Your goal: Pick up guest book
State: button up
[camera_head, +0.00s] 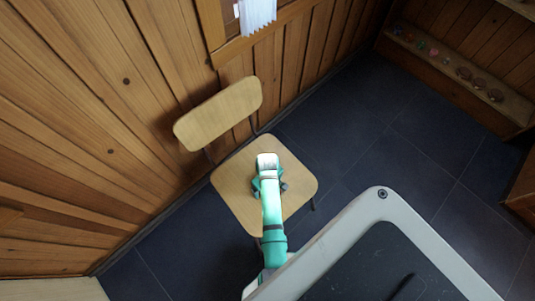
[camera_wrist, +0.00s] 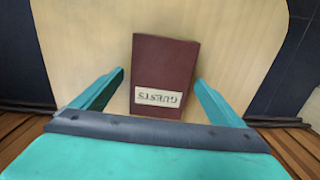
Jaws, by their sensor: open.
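The guest book (camera_wrist: 164,70) is a dark red-brown book with a pale label reading "GUESTS", upside down in the wrist view. It lies on the light wooden chair seat (camera_wrist: 80,35). In the head view, my gripper (camera_head: 268,162) is over the chair seat (camera_head: 236,192), and my arm hides the book there.
The chair's wooden backrest (camera_head: 218,112) stands close to the plank wall (camera_head: 110,120). A shelf (camera_head: 470,80) with several small items runs along the wall at upper right. Dark tiled floor (camera_head: 400,150) is clear right of the chair.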

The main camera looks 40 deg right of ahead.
jog(key=shift+f, duration=0.1)
jog(key=c, duration=1.3)
